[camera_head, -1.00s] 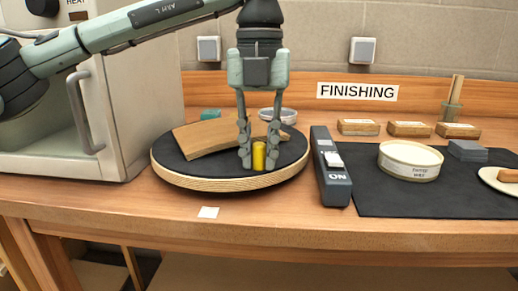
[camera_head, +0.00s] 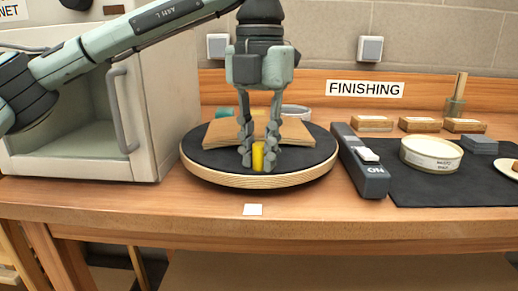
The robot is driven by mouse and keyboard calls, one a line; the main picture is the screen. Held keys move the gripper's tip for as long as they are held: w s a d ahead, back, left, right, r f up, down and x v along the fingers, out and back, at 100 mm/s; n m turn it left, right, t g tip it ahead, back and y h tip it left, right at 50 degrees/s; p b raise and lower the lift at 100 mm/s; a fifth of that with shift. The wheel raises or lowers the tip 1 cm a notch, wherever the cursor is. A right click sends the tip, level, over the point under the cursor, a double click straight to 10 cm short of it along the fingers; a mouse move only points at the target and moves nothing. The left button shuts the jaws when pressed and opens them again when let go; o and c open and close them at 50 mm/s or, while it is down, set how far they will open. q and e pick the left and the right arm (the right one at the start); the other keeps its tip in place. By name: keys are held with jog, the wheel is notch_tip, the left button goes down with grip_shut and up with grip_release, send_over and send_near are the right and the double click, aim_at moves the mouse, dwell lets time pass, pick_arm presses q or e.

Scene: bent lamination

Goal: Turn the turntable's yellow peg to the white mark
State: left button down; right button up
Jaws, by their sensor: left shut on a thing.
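The round turntable (camera_head: 215,175) has a black top and a pale plywood edge. The yellow peg (camera_head: 258,157) stands upright near its front edge. My left gripper (camera_head: 258,160) reaches down from above, with one finger on each side of the peg, and is shut on it. A bent wooden piece (camera_head: 222,135) lies on the turntable behind the gripper, partly hidden by the fingers. My right gripper is not in view.
An open-fronted oven-like cabinet (camera_head: 165,110) stands left of the turntable. The bench front is clear around the mark.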

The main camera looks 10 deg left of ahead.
pick_arm(q)
jog(key=shift+w+a+r, duration=0.1)
jog(key=shift+a, duration=0.5)
jog(key=c, duration=1.4)
grip_release()
jog(key=shift+o, duration=0.2)
notch_tip(320, 180, up, 12)
